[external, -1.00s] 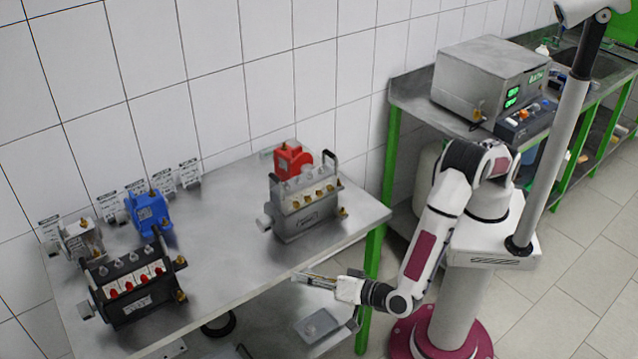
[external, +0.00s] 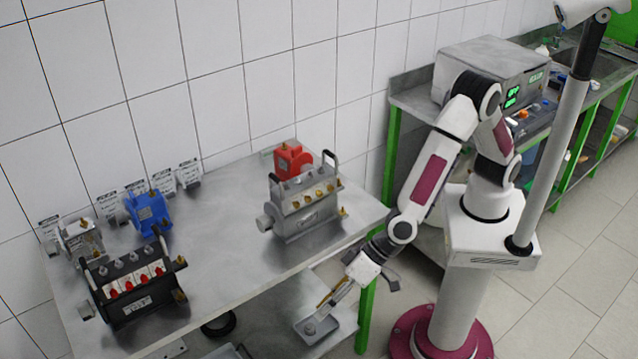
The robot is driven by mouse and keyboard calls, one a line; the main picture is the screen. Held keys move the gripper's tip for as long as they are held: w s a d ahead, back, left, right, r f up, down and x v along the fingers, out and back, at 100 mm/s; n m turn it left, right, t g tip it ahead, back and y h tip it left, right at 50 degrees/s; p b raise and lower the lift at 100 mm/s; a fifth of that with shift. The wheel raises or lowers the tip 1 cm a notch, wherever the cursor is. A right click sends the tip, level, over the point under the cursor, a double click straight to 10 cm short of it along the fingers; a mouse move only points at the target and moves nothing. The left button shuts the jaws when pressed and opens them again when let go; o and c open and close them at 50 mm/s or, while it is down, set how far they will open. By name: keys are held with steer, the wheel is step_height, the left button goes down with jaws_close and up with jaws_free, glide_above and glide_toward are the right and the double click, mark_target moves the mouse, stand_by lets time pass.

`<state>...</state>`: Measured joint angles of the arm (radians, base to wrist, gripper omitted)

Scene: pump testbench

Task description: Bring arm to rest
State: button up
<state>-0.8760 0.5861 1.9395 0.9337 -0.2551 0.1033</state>
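My white arm stands to the right of the steel table (external: 240,260), its lower part reaching down and left. My gripper (external: 328,304) is past the table's right front corner, over the lower shelf, pointing down and to the left. Narrow grey and brass-coloured parts extend from its white body. The view is too small to tell whether its fingers are open or shut, or whether it holds something.
A grey pump block (external: 305,212) and a red pump (external: 291,158) stand at the table's right. A blue pump (external: 150,212), a black block (external: 132,285) and a grey pump (external: 80,240) stand at the left. A small grey tray (external: 316,328) lies below my gripper. A bench with a box-shaped instrument (external: 485,65) is behind.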

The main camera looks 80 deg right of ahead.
steer(key=s+d+r+n+h, duration=0.1)
steer(key=s+d+r, duration=0.5)
steer(key=d, duration=0.9)
steer(key=s+d+r+g+h, duration=0.1)
steer(key=s+d+r+h, duration=0.1)
steer(key=s+d+r, duration=0.4)
steer(key=s+d+r+n+h, duration=0.1)
steer(key=s+d+r, duration=0.6)
steer(key=d, duration=1.9)
steer(key=s+h, duration=0.1)
steer(key=s, duration=0.4)
steer(key=shift+n+g, duration=0.3)
steer(key=shift+g, duration=0.1)
